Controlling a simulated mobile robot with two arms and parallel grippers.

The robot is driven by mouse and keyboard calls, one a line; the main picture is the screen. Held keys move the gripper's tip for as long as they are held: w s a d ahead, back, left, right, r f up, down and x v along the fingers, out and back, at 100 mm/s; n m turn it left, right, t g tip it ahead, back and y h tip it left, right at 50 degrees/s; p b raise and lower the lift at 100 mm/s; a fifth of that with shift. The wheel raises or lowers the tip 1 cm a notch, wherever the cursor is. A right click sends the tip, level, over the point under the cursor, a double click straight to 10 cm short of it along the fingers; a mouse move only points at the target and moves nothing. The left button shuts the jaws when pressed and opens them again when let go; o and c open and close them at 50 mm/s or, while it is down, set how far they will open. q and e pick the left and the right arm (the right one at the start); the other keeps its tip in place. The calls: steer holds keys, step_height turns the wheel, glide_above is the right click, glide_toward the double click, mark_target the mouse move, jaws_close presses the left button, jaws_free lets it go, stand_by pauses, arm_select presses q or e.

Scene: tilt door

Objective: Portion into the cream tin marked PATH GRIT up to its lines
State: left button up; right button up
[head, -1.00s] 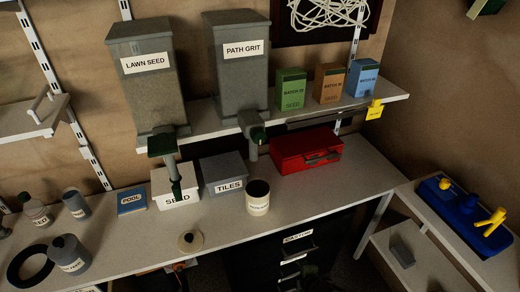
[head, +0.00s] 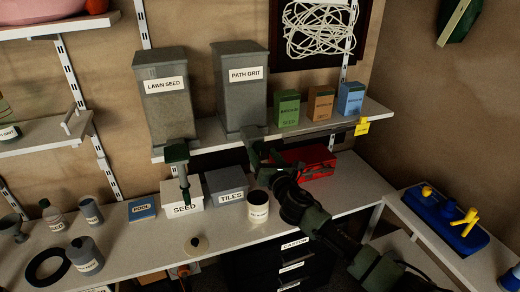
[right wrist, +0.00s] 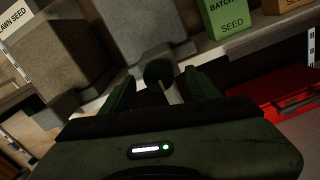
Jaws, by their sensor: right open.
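The cream tin (head: 258,207) stands upright on the bench, open at the top; its label is too small to read. The grey PATH GRIT hopper (head: 240,90) stands on the shelf above. Its round dark green knob (right wrist: 157,70) and part of a pale outlet tube (right wrist: 173,93) show in the right wrist view. My right gripper (head: 258,150) is at this outlet, above the tin. In the wrist view its open fingers (right wrist: 160,82) stand either side of the knob; I cannot tell if they touch it. My left gripper is not in view.
The LAWN SEED hopper (head: 165,100) stands left of the PATH GRIT hopper. The SEED box (head: 184,208) and TILES box (head: 228,186) sit left of the tin. A red toolbox (head: 320,162) lies behind my right arm.

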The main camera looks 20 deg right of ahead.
mark_target(260, 150)
steer(key=shift+w+a+r, duration=0.15)
steer(key=shift+w, duration=0.85)
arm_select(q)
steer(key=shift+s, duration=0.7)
arm_select(e)
steer(key=shift+w, duration=0.5)
jaws_close()
steer(key=shift+m, duration=0.3)
